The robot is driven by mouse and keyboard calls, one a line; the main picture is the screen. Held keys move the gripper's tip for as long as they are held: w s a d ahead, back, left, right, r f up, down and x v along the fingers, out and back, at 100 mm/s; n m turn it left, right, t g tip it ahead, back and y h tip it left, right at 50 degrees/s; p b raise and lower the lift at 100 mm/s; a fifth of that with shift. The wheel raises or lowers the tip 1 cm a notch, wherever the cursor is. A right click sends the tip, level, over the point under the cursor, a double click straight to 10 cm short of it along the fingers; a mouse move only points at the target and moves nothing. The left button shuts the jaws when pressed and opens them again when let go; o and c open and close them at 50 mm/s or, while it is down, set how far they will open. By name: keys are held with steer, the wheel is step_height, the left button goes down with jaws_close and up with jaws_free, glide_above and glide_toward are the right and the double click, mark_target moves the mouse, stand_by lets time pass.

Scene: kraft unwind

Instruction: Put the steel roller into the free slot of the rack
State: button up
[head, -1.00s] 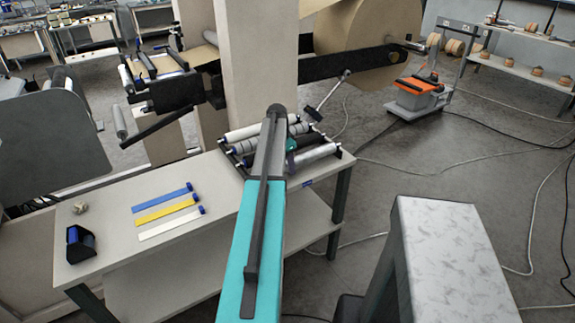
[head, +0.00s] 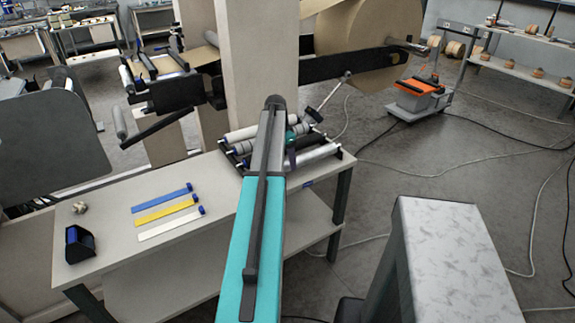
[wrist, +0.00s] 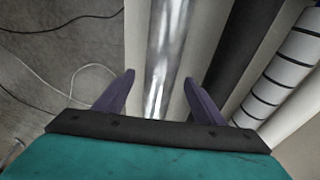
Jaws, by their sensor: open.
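The shiny steel roller (wrist: 165,45) runs lengthwise between the two dark fingers of my gripper (wrist: 159,79) in the wrist view. The fingers are open, one on each side of it; I cannot tell whether they touch it. In the head view my gripper (head: 291,158) is partly hidden by my arm, over the front of the rack (head: 339,152) on the table. A pale roller (head: 318,154) lies along the rack's front there; I cannot tell for sure that it is the steel one. The free slot is not clear in either view.
A white roller with black bands (wrist: 285,75) lies to the right in the wrist view. Blue (head: 160,197), yellow (head: 163,211) and white (head: 168,224) strips lie on the table (head: 120,258). A tall beige post (head: 247,70) rises behind the rack.

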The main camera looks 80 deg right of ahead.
step_height(320, 180, up, 10)
steer(key=w+a+b, duration=0.1)
steer(key=b, duration=0.1)
steer(key=shift+w, duration=0.15)
steer(key=shift+a+r, duration=0.1)
stand_by(0.6)
